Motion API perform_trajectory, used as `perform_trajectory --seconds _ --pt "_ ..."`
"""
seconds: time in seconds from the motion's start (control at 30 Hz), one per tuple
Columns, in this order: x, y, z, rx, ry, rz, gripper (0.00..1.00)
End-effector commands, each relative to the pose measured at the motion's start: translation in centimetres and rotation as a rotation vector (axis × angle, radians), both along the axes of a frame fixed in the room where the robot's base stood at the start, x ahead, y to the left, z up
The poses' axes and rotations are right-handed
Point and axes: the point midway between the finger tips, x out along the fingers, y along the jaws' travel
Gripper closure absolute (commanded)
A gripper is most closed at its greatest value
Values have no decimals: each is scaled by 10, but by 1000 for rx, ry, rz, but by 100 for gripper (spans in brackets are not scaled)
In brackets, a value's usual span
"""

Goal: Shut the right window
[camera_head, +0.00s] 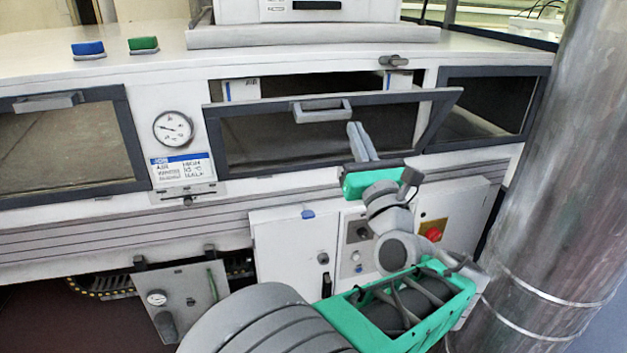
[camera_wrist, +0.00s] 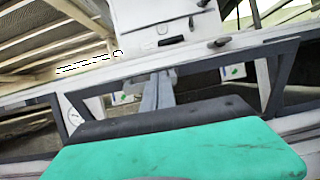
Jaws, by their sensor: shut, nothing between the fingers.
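The right window (camera_head: 270,140), a dark-framed pane with a grey bar handle (camera_head: 322,110), is tilted open. Its top edge leans out toward me, with a gap to the white housing above and behind it. Its frame also crosses the wrist view (camera_wrist: 275,85). My gripper (camera_head: 356,130) is shut and empty, its fingers pointing up in front of the pane, right of and slightly below the handle. The fingers (camera_wrist: 158,85) show upright in the wrist view, beyond my green gripper body. I cannot tell whether they touch the frame.
A left window (camera_head: 65,150) with a similar handle looks closed. A gauge (camera_head: 173,128) sits between the windows. A latch (camera_head: 394,61) is on the housing above the right window. A dark side opening (camera_head: 490,100) and a thick metal column (camera_head: 560,170) stand at right.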

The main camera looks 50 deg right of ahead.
Motion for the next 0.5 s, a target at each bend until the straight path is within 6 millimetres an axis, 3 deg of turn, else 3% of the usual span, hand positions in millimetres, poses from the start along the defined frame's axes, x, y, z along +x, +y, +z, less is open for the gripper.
perform_trajectory --seconds 0.03,0.2,0.33,0.5 --pt "-4 16 -40 -20 -8 -3 100" --pt "-9 59 -77 -46 -32 6 100" --pt "-9 73 -85 -52 -36 11 100" --pt "-4 71 -71 -47 -42 18 100"
